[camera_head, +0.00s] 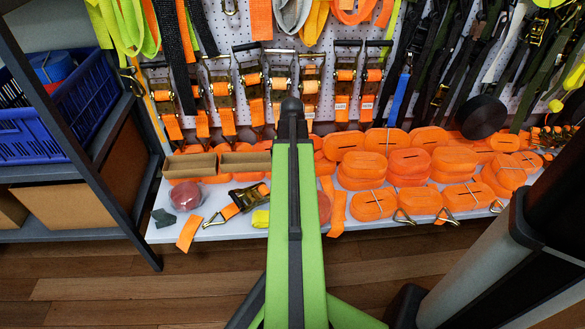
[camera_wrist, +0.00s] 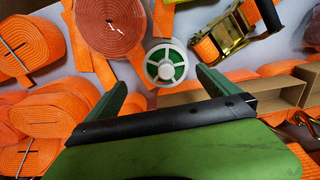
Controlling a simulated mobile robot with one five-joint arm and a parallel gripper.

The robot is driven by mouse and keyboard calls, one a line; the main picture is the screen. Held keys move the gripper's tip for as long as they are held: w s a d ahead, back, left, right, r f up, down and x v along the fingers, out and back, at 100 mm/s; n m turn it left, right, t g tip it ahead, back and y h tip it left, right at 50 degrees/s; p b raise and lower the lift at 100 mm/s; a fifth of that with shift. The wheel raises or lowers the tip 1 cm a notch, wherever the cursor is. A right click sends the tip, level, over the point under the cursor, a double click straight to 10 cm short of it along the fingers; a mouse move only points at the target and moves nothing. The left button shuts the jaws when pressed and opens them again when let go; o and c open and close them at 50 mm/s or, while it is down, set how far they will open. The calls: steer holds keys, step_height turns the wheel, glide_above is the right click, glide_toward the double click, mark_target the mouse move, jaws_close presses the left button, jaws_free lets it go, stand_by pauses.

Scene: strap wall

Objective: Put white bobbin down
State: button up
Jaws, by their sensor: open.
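The white bobbin (camera_wrist: 166,64) shows in the wrist view as a white spoked disc with green behind its openings. It is on the grey shelf surface, beside a red coiled roll and loose orange strap. My gripper (camera_wrist: 160,80) is open, its two green fingers apart. In the picture the bobbin lies just beyond the fingertips, between their lines, and no finger visibly touches it. In the head view I cannot see the bobbin or my fingers; my green arm covers the middle of the shelf.
The red coiled roll (camera_wrist: 110,24) and a gold ratchet buckle (camera_wrist: 232,34) lie near the bobbin. Cardboard trays (camera_wrist: 265,88) and stacked orange strap rolls (camera_wrist: 42,118) crowd both sides. In the head view, ratchet straps (camera_head: 253,85) hang behind; a blue crate (camera_head: 50,125) stands left.

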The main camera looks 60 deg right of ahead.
step_height(320, 180, up, 4)
steer(key=shift+r+p, duration=0.1)
steer(key=shift+p, duration=1.05)
steer(key=shift+f, duration=0.2)
